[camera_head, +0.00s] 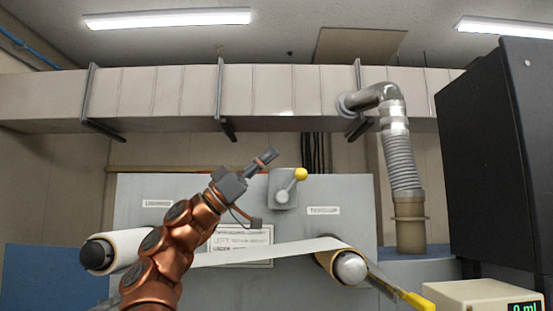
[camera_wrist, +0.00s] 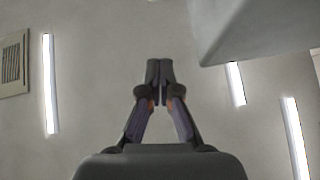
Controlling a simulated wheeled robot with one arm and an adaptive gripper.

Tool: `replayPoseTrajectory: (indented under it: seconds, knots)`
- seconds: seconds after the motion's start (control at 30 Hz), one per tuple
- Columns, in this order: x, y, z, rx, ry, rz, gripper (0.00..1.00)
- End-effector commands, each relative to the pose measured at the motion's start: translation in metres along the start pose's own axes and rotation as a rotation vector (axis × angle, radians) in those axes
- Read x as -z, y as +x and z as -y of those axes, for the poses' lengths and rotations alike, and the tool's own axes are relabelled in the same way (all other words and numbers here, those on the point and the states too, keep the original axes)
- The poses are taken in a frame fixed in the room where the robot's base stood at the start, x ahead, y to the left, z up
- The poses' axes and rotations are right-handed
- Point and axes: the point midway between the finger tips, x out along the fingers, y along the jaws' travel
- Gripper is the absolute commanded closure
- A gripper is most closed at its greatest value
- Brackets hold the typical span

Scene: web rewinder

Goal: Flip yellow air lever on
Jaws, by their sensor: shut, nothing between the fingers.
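The yellow-knobbed air lever (camera_head: 292,184) sits on a grey square plate near the top of the grey machine panel (camera_head: 350,200) in the head view. Its arm tilts up and to the right, with the yellow knob at the upper end. My gripper (camera_head: 268,156) is to the left of and slightly above the knob in the picture, pointing up and right. It looks apart from the lever, though the depth between them is unclear. In the wrist view my gripper (camera_wrist: 159,66) is shut and empty, with its fingertips together. The lever does not show in the wrist view.
A white web (camera_head: 265,252) runs between the left roll (camera_head: 125,243) and the right roller (camera_head: 348,266). A yellow-ended handle (camera_head: 415,300) is at the lower right. A black cabinet (camera_head: 497,165) stands at right. A duct (camera_head: 165,92) crosses above; a flexible hose (camera_head: 400,160) hangs from it.

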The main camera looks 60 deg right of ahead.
Motion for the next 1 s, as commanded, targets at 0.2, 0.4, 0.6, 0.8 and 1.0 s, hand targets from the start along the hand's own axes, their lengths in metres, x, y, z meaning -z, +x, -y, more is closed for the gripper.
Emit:
replayPoseTrajectory:
  seconds: [0.2, 0.4, 0.6, 0.8, 1.0]
  knots:
    - [0.003, -0.042, 0.003, 0.003, -0.003, -0.005, 1.00]
    - [0.011, -0.075, 0.004, 0.001, -0.004, -0.005, 1.00]
    - [0.015, -0.090, 0.004, 0.003, -0.003, -0.004, 1.00]
    - [0.015, -0.090, 0.004, 0.002, -0.003, -0.002, 1.00]
    - [0.015, -0.090, 0.004, 0.002, -0.003, -0.002, 1.00]
